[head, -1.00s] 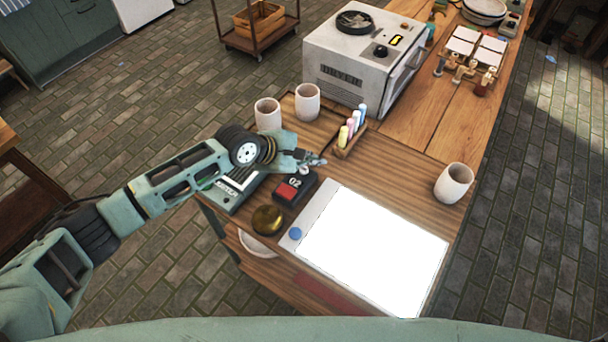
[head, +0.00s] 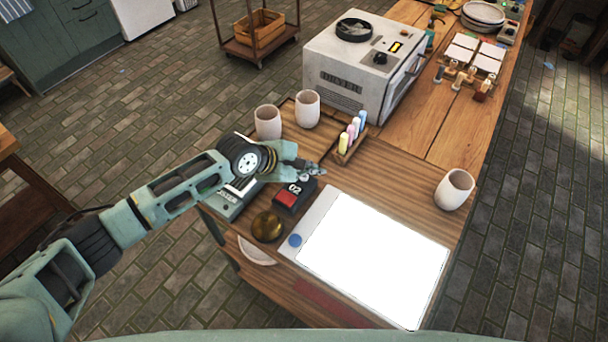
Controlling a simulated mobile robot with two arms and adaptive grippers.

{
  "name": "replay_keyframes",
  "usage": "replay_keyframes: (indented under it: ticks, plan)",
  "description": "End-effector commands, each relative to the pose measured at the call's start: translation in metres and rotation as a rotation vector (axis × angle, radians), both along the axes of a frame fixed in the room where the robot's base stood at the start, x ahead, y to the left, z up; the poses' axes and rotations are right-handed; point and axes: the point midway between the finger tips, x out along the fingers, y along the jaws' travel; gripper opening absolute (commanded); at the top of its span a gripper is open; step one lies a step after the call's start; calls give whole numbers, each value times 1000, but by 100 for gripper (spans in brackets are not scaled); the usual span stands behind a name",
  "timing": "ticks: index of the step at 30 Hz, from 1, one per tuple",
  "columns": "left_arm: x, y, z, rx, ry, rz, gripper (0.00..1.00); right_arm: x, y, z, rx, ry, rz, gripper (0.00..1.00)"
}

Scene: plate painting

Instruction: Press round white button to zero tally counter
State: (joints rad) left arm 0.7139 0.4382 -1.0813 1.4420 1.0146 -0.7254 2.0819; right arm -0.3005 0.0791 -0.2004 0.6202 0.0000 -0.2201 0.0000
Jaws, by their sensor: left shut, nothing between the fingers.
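The tally counter (head: 287,199) is a small dark box with a red patch and a display reading 02, on the wooden table left of the bright white panel. My left gripper (head: 318,170) is shut and empty. Its tip is over the back right edge of the counter in the picture; I cannot tell whether it touches. The round white button is not visible; the gripper may cover it. My right gripper is not in view.
A brass dome (head: 267,226) stands in front of the counter. A bright panel (head: 375,257) with a blue button (head: 295,240) lies to the right. Cups (head: 307,109), a rack of coloured bottles (head: 346,146) and a dryer (head: 345,75) stand behind. A lone cup (head: 454,190) stands at right.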

Motion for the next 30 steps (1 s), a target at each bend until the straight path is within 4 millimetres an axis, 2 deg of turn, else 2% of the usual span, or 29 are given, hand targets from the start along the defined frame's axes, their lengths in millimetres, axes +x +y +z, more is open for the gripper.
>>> replay_keyframes:
  ticks: [16, 30]
  plan:
    - [0, 0, 0, 0, 0, 0, 0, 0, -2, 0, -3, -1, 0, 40]
    - [0, 0, -8, 0, -1, -1, 0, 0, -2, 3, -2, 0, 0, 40]
